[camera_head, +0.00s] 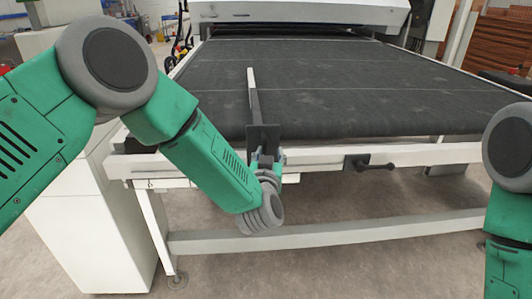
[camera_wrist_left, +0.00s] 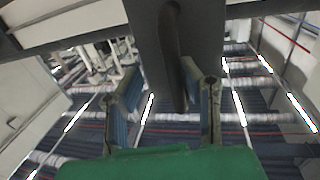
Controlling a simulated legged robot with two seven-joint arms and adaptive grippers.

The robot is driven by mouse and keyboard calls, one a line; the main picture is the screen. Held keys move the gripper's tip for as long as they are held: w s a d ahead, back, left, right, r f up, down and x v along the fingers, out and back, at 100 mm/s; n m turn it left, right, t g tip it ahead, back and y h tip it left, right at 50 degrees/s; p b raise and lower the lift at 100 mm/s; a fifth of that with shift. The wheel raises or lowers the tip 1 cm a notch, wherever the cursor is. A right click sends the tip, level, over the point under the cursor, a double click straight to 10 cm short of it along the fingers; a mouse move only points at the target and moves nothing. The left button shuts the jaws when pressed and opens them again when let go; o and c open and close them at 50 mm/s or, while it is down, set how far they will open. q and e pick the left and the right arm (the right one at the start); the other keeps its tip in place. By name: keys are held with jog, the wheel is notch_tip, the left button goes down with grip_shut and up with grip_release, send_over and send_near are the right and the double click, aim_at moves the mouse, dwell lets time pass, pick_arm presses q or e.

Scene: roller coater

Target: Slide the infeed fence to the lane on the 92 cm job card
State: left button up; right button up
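The infeed fence (camera_head: 253,92) is a thin grey bar lying along the dark conveyor belt, left of centre. Its dark bracket (camera_head: 264,133) sits at the white front rail. My left gripper (camera_head: 264,160) is just below the bracket, partly hidden by my wrist. In the left wrist view, a dark curved handle (camera_wrist_left: 172,40) hangs from a dark plate (camera_wrist_left: 147,40). The two fingers of my left gripper (camera_wrist_left: 163,95) are apart on either side of the handle, with a visible gap. My right gripper is out of view. No job card is readable.
The belt (camera_head: 340,90) is empty apart from the fence. A dark clamp with a lever (camera_head: 358,163) sits on the front rail (camera_head: 420,153) to the right. A lower white crossbar (camera_head: 340,233) runs under it. A white cabinet (camera_head: 85,220) stands at left.

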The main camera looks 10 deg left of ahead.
pick_arm(q)
jog(key=shift+d+r, duration=0.3)
jog(key=shift+d, duration=0.2)
jog(key=shift+s+a+f, duration=0.1)
jog(key=shift+s+a, duration=0.05)
jog(key=shift+a, duration=0.05)
jog(key=s+d, duration=0.1)
jog(key=s, duration=1)
jog(key=shift+s, duration=0.25)
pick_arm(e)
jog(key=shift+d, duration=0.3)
